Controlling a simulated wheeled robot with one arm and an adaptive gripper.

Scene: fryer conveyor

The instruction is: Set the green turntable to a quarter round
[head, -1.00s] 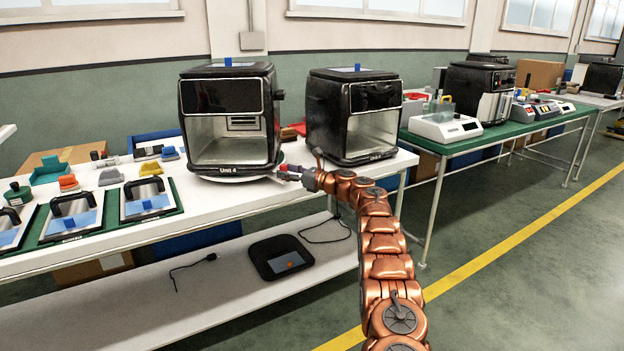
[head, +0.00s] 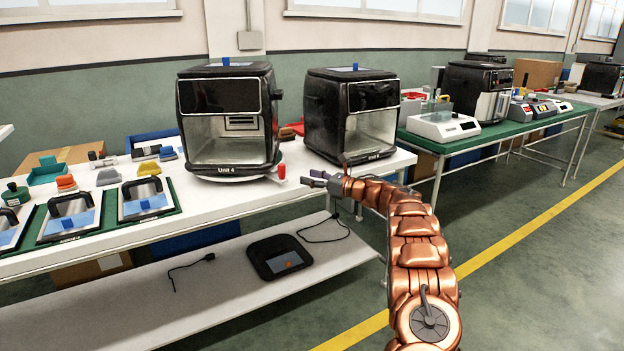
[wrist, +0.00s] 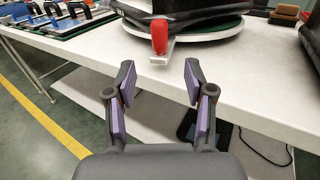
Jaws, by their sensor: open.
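The turntable (head: 238,179) is a round disc under the black fryer marked Unit 4 (head: 229,118) on the white bench. In the wrist view the turntable (wrist: 200,37) shows a pale rim with a green band above it. A red upright handle (head: 281,171) stands on a short white tab at the turntable's right side. In the wrist view the red handle (wrist: 159,36) is straight ahead, beyond the fingertips. My gripper (head: 308,178) is open and empty, just right of the handle and apart from it. In the wrist view my gripper (wrist: 159,80) has its fingers spread at the bench edge.
A second black fryer (head: 351,115) stands on the bench to the right, close behind my gripper. Panels with black handles (head: 146,197) lie at the left. A lower shelf (head: 205,300) holds a dark pad (head: 280,257) and cables. The bench front near my gripper is clear.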

